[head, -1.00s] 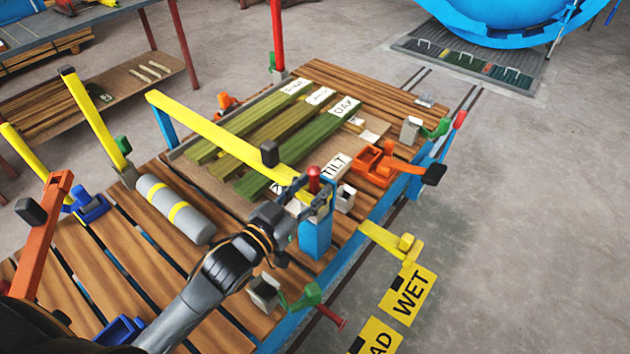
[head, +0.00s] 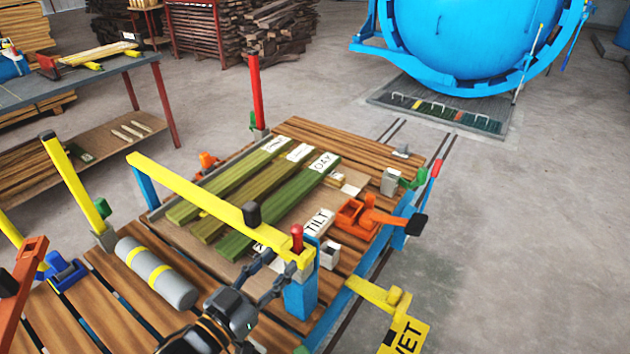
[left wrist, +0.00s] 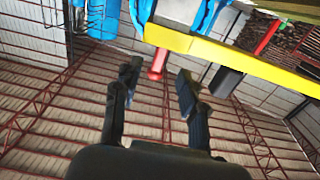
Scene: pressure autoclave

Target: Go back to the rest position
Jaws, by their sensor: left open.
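My left gripper (head: 276,274) is in the lower middle of the head view, over the cart's wooden deck and close to the blue post (head: 301,292) with a red knob (head: 297,238) on top. In the left wrist view my left gripper (left wrist: 158,82) has its two fingers apart with nothing held between them. The red knob (left wrist: 157,66) shows beyond the fingertips there, beside the yellow bar (left wrist: 230,58). I cannot tell from these views whether the fingers touch the post. My right gripper is not in view.
The yellow bar (head: 185,188) crosses above the green boards (head: 284,205). A grey cylinder (head: 157,273) lies on the deck at left. An orange clamp (head: 365,216) sits at the deck's right edge. Open concrete floor (head: 510,240) lies to the right. A blue autoclave (head: 475,45) stands behind.

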